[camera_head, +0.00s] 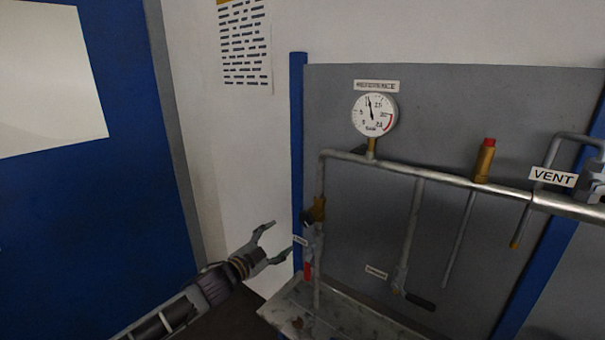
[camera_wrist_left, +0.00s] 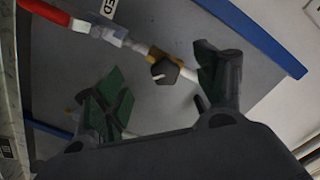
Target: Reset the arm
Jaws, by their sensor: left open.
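My left gripper (camera_head: 270,244) is open and empty, reaching in from the lower left. It is just left of a valve with a red handle (camera_head: 308,270) on the vertical pipe at the panel's left edge, apart from it. In the left wrist view the two green-padded fingers of the gripper (camera_wrist_left: 160,98) are spread. Beyond them is the pipe with a brass fitting (camera_wrist_left: 158,54), a dark knob (camera_wrist_left: 165,71) and the red handle (camera_wrist_left: 45,11). My right gripper is not in view.
A grey panel (camera_head: 450,120) with blue posts carries a pressure gauge (camera_head: 374,115), a horizontal pipe, a brass relief valve (camera_head: 485,160), a black-handled valve (camera_head: 418,300) and a VENT label (camera_head: 554,177). A metal ledge (camera_head: 345,322) juts out below. A blue door (camera_head: 80,220) stands at left.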

